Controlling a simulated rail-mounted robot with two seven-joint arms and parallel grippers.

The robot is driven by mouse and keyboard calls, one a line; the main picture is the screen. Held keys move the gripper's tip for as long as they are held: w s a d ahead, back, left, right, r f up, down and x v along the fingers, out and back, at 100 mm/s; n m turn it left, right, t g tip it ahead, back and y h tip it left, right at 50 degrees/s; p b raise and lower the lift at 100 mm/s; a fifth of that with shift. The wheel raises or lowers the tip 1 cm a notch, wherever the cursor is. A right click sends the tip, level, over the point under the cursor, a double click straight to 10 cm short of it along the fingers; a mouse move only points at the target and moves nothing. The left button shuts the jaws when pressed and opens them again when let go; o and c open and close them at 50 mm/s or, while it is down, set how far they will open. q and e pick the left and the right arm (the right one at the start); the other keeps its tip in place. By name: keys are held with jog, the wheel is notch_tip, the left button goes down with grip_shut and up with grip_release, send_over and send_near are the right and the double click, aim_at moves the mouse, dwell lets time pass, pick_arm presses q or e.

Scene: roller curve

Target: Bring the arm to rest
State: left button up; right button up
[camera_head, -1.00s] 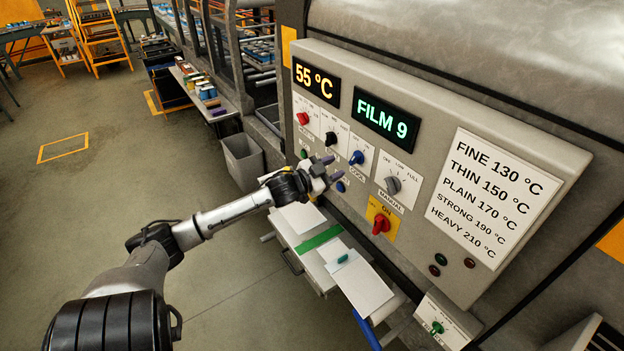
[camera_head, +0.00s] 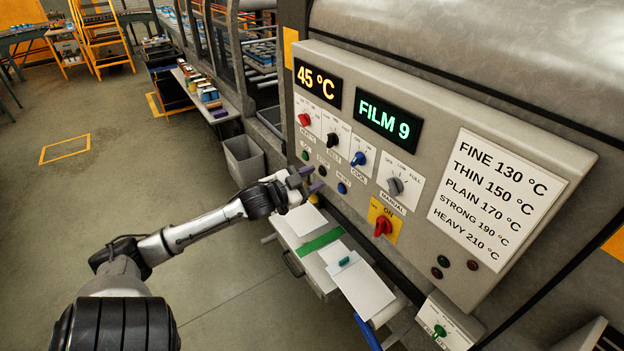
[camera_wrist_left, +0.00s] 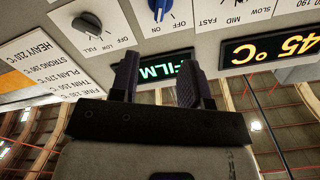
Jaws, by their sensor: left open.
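My left gripper (camera_head: 310,180) is open and empty, in front of the lower left part of the grey control panel (camera_head: 440,135). No knob is between its fingers. In the left wrist view its two dark fingers (camera_wrist_left: 158,82) stand apart, with the panel seen upside down behind them. The temperature display (camera_head: 318,80) reads 45 °C and the film display (camera_head: 387,118) reads FILM 9. The panel carries a red knob (camera_head: 304,119), a black knob (camera_head: 332,139), a blue knob (camera_head: 358,159), a grey knob (camera_head: 395,186) and a red switch (camera_head: 383,227). My right gripper is not in view.
Below the panel is a shelf with papers (camera_head: 362,290), a green strip (camera_head: 320,242) and a small teal item (camera_head: 345,261). A grey bin (camera_head: 243,160) stands on the floor behind my gripper. The floor (camera_head: 130,190) on the left is open.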

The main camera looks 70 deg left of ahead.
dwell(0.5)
pick_arm(q)
jog(key=s+f+g+y, duration=0.4)
jog(key=s+f+g, duration=0.3)
jog(key=f+g, duration=0.3)
jog(key=s+d+f+g+p, duration=0.1)
jog(key=s+d+f, duration=0.2)
jog(key=d, duration=0.2)
jog(key=s+d+f+g, duration=0.2)
jog(key=d+f, duration=0.1)
jog(key=d, duration=0.2)
jog(key=s+d+h+p, duration=0.3)
jog(key=d, duration=1.1)
jog(key=s+d+r+n+g+h+p, duration=0.1)
jog(key=s+d+h+p, duration=0.2)
jog(key=d, duration=1.1)
jog(key=shift+s+d+r+h+p, duration=0.2)
jog(key=shift+s+h+p, duration=0.15)
jog(key=shift+h+p, duration=0.4)
